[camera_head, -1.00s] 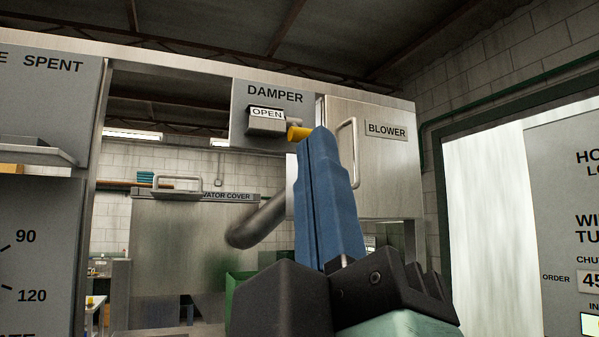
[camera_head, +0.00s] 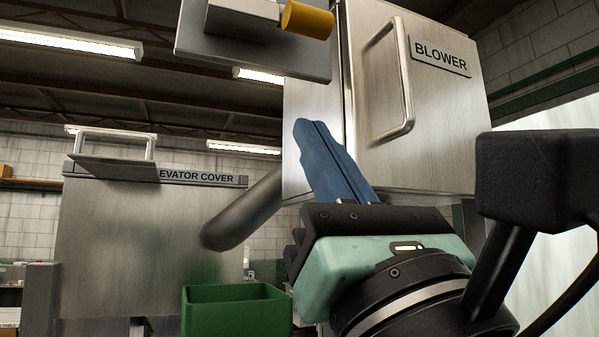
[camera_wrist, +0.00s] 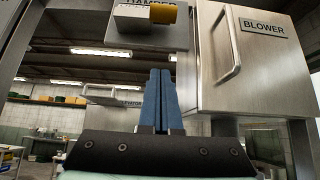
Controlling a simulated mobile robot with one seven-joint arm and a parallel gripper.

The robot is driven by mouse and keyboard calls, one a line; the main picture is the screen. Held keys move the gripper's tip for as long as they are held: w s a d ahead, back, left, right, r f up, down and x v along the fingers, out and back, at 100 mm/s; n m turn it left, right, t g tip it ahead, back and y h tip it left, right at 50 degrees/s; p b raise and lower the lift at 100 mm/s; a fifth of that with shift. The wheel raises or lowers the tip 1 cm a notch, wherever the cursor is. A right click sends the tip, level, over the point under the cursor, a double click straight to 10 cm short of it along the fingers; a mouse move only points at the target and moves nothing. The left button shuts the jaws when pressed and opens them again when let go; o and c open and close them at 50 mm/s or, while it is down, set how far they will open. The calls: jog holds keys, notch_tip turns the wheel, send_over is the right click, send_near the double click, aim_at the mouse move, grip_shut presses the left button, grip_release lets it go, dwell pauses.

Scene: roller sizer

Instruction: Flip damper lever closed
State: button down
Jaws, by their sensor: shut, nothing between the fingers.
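The damper lever has a yellow cylindrical end (camera_head: 307,20) and a grey block (camera_head: 242,15) on the damper panel (camera_head: 255,50) at the top of the head view. The lever's end also shows in the wrist view (camera_wrist: 163,13), with part of the DAMPER label behind it. In the wrist view the fingertips (camera_wrist: 160,74) are below the lever.
The blower box (camera_head: 440,120) with a vertical bar handle (camera_head: 404,80) stands right of and behind my fingers. The elevator cover (camera_head: 140,240) with its handle is at left. A dark pipe (camera_head: 245,210) slants beside my gripper, above a green bin (camera_head: 237,305).

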aim_at(281, 72)
jog(key=p+x, duration=0.2)
jog(key=x, duration=0.1)
jog(key=p+x, duration=0.2)
jog(key=x, duration=0.2)
jog(key=p+x, duration=0.2)
jog(key=x, duration=0.1)
jog(key=shift+s+a+r+p, duration=0.15)
jog(key=shift+r+p, duration=0.2)
jog(key=shift+r, duration=0.15)
jog(key=s, duration=0.1)
jog(key=s+d+p, duration=0.1)
jog(key=s, duration=0.1)
jog(key=shift+s+d+r+p, duration=0.25)
jog(key=shift+s+d+p, duration=0.05)
jog(key=shift+s+d, duration=0.05)
jog(key=shift+w+r, duration=0.1)
